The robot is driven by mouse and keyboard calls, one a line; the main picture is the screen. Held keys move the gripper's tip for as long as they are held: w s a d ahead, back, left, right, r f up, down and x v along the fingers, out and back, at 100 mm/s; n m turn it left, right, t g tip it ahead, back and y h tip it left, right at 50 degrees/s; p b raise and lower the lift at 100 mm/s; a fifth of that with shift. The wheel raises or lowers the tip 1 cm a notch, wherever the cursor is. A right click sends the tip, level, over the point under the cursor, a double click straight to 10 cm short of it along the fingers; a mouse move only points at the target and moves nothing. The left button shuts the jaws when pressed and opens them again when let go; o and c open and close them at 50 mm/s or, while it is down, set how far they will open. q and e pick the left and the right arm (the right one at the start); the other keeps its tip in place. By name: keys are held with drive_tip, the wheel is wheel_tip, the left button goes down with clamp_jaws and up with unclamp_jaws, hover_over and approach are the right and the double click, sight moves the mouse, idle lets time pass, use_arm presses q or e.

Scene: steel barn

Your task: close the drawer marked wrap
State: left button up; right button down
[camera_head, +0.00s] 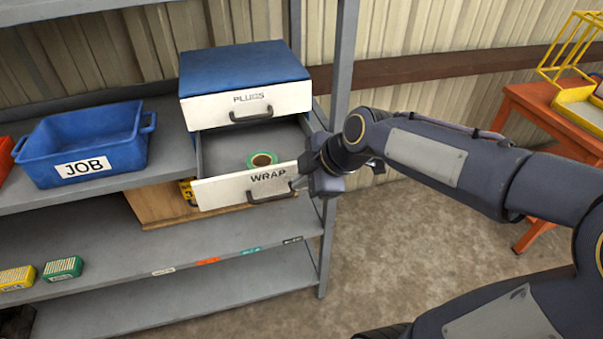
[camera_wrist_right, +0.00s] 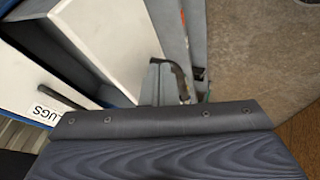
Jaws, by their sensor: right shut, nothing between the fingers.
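The drawer marked WRAP (camera_head: 230,192) is the lower of two drawers in a small blue-topped cabinet. It stands pulled out, with its white front and dark handle facing me. A green roll with a brown centre (camera_head: 262,160) lies inside it. My right gripper (camera_head: 297,184) is at the right part of the WRAP front, close to the handle's right end. It is shut and empty; I cannot tell whether it touches the front. In the right wrist view its fingers (camera_wrist_right: 164,83) show beside a pale drawer panel. My left gripper is out of view.
The PLUGS drawer (camera_head: 217,109) above is shut. A grey shelf post (camera_head: 342,60) rises just right of the cabinet. A blue JOB bin (camera_head: 105,138) stands left on the shelf. An orange table (camera_head: 525,98) is at right; the floor between is clear.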

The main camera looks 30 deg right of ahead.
drive_tip(key=shift+w+d, duration=0.1)
drive_tip(key=shift+w, duration=0.15)
drive_tip(key=b, duration=0.1)
hover_over(284, 156)
drive_tip(key=shift+d, duration=0.1)
idle(0.5)
